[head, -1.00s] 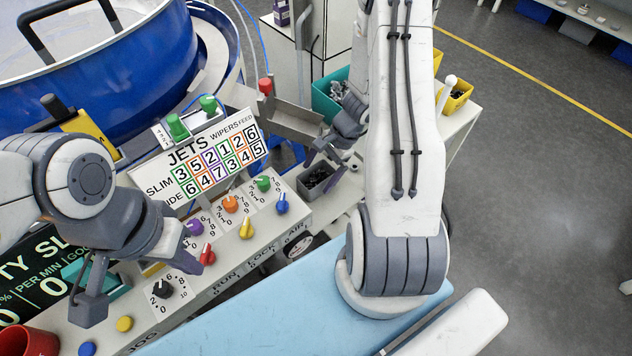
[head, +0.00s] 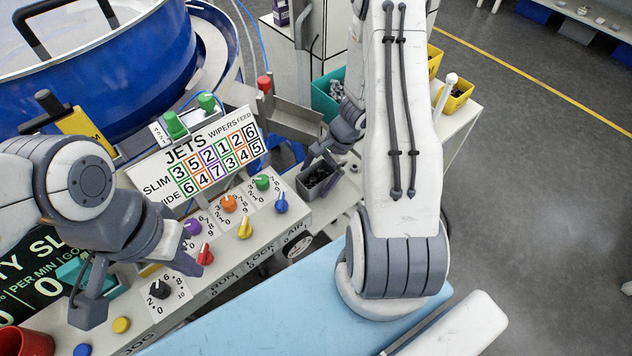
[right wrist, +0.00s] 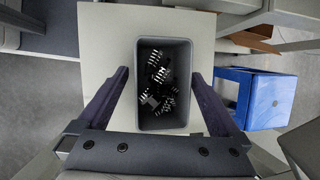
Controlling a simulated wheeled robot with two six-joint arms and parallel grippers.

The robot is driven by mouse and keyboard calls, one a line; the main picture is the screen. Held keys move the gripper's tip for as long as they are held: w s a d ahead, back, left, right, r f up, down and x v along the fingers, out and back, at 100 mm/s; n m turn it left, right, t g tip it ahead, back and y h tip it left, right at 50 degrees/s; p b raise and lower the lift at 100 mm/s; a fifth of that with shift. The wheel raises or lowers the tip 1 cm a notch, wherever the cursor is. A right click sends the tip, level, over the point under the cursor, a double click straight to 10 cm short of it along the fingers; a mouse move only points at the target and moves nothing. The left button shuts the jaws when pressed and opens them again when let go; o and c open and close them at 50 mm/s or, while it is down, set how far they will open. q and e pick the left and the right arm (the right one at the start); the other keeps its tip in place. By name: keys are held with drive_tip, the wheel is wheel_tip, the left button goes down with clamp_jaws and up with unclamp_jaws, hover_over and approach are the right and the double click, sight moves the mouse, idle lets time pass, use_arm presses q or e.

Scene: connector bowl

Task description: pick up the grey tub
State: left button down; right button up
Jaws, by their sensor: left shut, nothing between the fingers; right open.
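The grey tub (head: 306,191) is a small open rectangular container with black connector pieces inside. It stands beyond the right end of the control panel in the head view. In the right wrist view the tub (right wrist: 160,122) sits upright on a pale surface, with its long sides running between my fingers. My right gripper (right wrist: 160,75) is open, with one finger on each side of the tub and a gap visible at both sides. It also shows above the tub in the head view (head: 322,168). My left gripper (head: 190,267) is shut and empty above the control panel.
The control panel (head: 222,250) with coloured knobs lies left of the tub. A metal chute (head: 290,122) and a teal bin (head: 322,98) are behind it. Yellow bins (head: 455,95) stand to the right.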

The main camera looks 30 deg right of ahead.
drive_tip(key=c, duration=1.3)
drive_tip(key=shift+c, duration=0.2)
drive_tip(key=shift+r, duration=0.15)
